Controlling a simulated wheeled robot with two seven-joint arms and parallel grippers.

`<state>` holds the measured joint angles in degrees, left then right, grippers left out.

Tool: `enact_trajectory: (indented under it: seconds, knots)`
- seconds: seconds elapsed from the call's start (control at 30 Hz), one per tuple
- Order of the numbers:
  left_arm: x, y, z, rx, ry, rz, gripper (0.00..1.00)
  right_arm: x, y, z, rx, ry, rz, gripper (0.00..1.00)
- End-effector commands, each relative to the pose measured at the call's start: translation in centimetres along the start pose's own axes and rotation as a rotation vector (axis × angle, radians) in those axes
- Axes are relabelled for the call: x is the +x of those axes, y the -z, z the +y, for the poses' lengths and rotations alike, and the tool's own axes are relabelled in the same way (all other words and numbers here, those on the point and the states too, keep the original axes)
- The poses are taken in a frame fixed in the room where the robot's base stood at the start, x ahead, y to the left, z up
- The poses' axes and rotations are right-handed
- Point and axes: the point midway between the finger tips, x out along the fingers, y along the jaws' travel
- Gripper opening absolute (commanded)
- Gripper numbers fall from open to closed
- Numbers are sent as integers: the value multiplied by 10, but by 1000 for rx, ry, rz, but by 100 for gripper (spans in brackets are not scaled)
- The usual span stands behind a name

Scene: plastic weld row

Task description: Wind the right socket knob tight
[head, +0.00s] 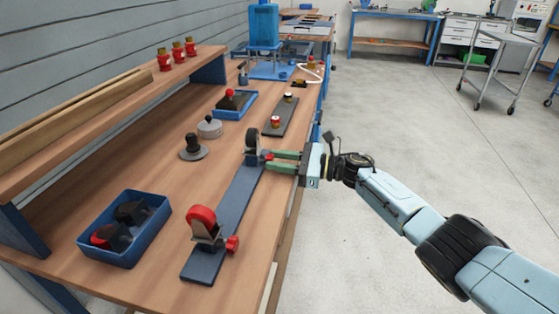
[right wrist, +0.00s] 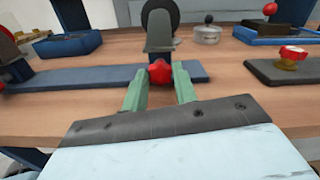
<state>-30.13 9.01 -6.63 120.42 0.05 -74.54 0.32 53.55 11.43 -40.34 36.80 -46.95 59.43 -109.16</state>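A long dark blue bar (head: 232,212) lies along the front of the wooden bench and carries two sockets. The far socket, the right one in the wrist view, holds a grey bracket with a black wheel (head: 252,138), upright; the wheel also shows in the right wrist view (right wrist: 160,14). Its red knob (right wrist: 160,73) faces the bench's front edge. My right gripper (right wrist: 160,84) has its green fingers on either side of this knob, seemingly touching it. The near socket has a red wheel (head: 201,215) and its own red knob (head: 232,244). My left gripper is out of view.
A blue bin with dark parts (head: 152,241) stands at the near left. A black knobbed disc (head: 193,150), a grey round piece (head: 209,129) and another blue tray (head: 247,112) stand behind the bar.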

Motion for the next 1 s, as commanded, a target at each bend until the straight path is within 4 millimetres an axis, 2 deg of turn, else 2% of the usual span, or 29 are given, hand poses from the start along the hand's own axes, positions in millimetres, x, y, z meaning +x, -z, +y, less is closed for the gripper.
enact_trajectory:
  seconds: [0.03,0.17,0.2,0.47,0.53,1.0]
  knots:
    - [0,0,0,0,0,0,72,0,0,0,0,0,0,21]
    - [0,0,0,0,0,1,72,0,0,0,0,0,0,4]
    - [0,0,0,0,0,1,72,0,0,0,0,0,0,3]
    - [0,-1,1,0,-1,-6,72,0,1,0,37,-1,0,3]
    - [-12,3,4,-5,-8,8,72,-1,2,0,67,0,0,3]
    - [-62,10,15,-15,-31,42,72,-1,2,0,401,-1,1,3]
